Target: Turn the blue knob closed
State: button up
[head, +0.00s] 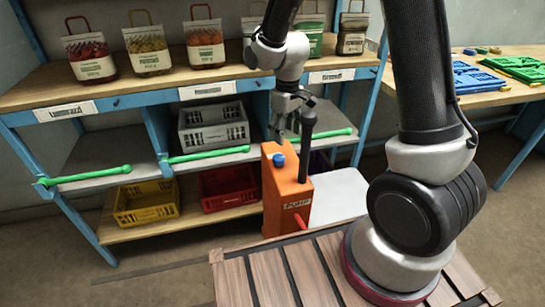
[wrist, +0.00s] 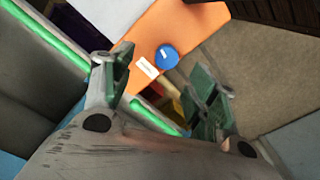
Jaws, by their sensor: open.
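The blue knob (head: 279,159) sits near the top of an orange pump box (head: 287,188) that stands in front of the shelf. In the wrist view the blue knob (wrist: 167,56) is round, with a small white mark, beside a white label on the orange face. My gripper (head: 291,127) is above the pump, close to a dark upright post on it. In the wrist view my gripper's fingers (wrist: 163,92) are spread apart and empty, with the knob beyond them and not touched.
A blue-framed shelf (head: 130,82) holds bagged goods on top. Below are green bars (head: 87,175), a grey crate (head: 213,127), a yellow crate (head: 146,202) and a red crate (head: 229,188). A table with blue and green pieces (head: 515,67) stands at right.

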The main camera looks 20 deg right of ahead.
aim_at(279, 157)
jog(key=a+f, duration=0.1)
jog(key=f, duration=0.1)
jog(key=shift+a+f, duration=0.35)
notch_tip(279, 157, down, 7)
